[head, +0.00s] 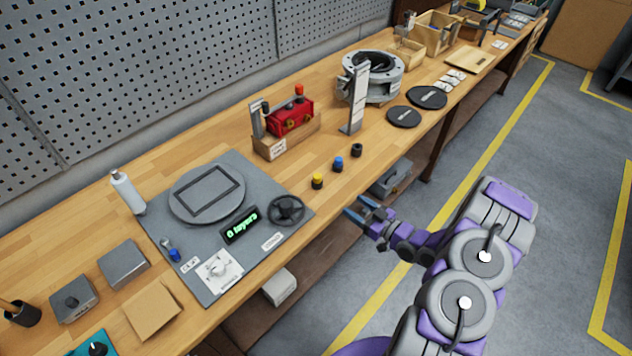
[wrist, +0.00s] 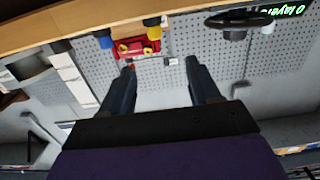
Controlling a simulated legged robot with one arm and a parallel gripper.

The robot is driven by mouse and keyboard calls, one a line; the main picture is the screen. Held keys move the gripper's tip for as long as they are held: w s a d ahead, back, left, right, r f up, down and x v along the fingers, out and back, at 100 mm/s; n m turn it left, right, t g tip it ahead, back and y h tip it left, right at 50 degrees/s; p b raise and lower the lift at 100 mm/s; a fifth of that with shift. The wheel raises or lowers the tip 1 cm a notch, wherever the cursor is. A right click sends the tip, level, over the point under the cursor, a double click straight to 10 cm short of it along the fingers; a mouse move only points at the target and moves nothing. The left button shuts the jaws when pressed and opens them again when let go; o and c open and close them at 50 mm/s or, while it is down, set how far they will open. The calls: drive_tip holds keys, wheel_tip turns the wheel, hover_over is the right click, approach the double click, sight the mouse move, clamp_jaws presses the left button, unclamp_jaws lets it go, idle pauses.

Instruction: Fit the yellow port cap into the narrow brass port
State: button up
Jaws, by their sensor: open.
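The yellow port cap (head: 317,181) stands on the bench near its front edge, yellow on top with a dark lower part. It also shows upside down at the top of the wrist view (wrist: 152,21).
A blue cap (head: 338,164) and a black cap (head: 357,150) stand right of the yellow one. An upright metal plate (head: 356,98) stands behind them. A handwheel (head: 286,210) and grey panel (head: 180,250) lie to the left. Bare wood lies between caps and actuator.

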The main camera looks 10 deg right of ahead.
approach(321, 179)
drive_tip(key=a, duration=0.1)
drive_tip(key=w+a+b, duration=0.1)
drive_tip(key=a, duration=0.1)
drive_tip(key=shift+w+f, duration=0.2)
drive_tip(key=shift+w, duration=0.15)
drive_tip(key=shift+w+a, duration=0.2)
drive_tip(key=shift+w, duration=0.1)
drive_tip(key=shift+w+d+b, duration=0.35)
drive_tip(key=shift+w, duration=0.15)
drive_tip(key=shift+w+a, duration=0.1)
drive_tip(key=shift+w, duration=0.25)
drive_tip(key=x, duration=0.3)
drive_tip(key=b+x, duration=0.1)
drive_tip(key=shift+a, duration=0.5)
drive_tip(key=shift+d, duration=0.4)
drive_tip(key=shift+c, duration=0.2)
drive_tip(key=shift+d, duration=0.2)
drive_tip(key=c, duration=0.3)
drive_tip(key=shift+a, duration=0.4)
drive_tip(key=c, duration=0.6)
drive_tip(key=shift+c, duration=0.9)
drive_tip(key=shift+d, duration=0.1)
drive_tip(key=shift+d+r, duration=0.1)
drive_tip(key=shift+r, duration=0.05)
